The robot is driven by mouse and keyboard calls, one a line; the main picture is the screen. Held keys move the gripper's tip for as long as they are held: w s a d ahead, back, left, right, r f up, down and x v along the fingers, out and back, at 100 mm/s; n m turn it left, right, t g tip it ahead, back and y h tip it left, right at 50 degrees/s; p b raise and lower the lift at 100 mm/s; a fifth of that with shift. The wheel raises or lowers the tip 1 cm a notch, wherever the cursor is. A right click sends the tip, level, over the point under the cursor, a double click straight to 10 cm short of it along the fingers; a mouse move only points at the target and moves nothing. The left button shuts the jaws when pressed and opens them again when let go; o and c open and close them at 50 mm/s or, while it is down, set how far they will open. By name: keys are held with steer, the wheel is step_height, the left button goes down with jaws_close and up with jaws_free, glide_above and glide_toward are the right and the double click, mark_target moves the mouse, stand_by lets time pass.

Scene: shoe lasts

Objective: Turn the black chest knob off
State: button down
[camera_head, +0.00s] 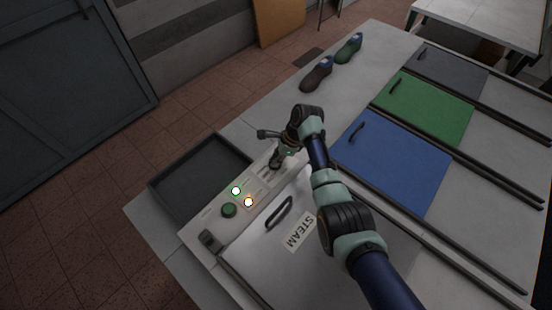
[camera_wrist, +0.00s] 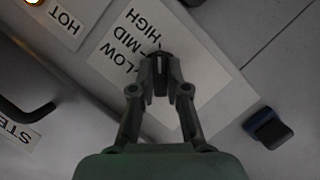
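The steam chest (camera_head: 255,255) has a pale lid with a STEAM label and a dark bar handle. Its light control panel runs along the lid's left side. My gripper (camera_head: 276,163) is down at the far end of this panel. In the wrist view, my gripper (camera_wrist: 160,72) has its fingertips close together over the LOW, MID, HIGH label (camera_wrist: 135,42). A small dark rounded piece, the black chest knob (camera_wrist: 158,55), shows at the tips. The fingers look shut on it and hide most of it, so its pointing direction cannot be read.
A white-green light (camera_head: 236,191) and an orange light (camera_head: 248,202) glow on the panel beside a green button (camera_head: 229,210). A dark latch (camera_wrist: 268,128) lies right of the fingers. A dark tray (camera_head: 190,180) stands left; blue (camera_head: 390,165) and green lids lie right.

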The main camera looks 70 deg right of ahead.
stand_by(0.4)
steer(key=n+y+b, duration=0.1)
steer(key=n+b, duration=0.1)
steer(key=n, duration=0.1)
steer(key=shift+w+d+f+g, duration=0.1)
steer(key=shift+f+g, duration=0.05)
steer(key=shift+g, duration=0.15)
steer(key=n+b, duration=0.2)
steer(key=b, duration=0.2)
steer(key=shift+f+n+g+y, duration=0.15)
steer(key=shift+n+g+y, duration=0.25)
steer(key=n+b, duration=0.2)
steer(key=b, duration=0.2)
steer(key=shift+f+g+b, duration=0.15)
steer(key=shift+g+b, duration=0.15)
steer(key=shift+g, duration=0.1)
steer(key=n+b, duration=0.2)
steer(key=b, duration=0.2)
steer(key=shift+g+y, duration=0.3)
steer(key=shift+g, duration=0.1)
steer(key=n+b, duration=0.1)
steer(key=b, duration=0.1)
steer(key=shift+r+b, duration=0.3)
steer(key=shift+r, duration=0.2)
steer(key=c, duration=1.2)
jaws_free()
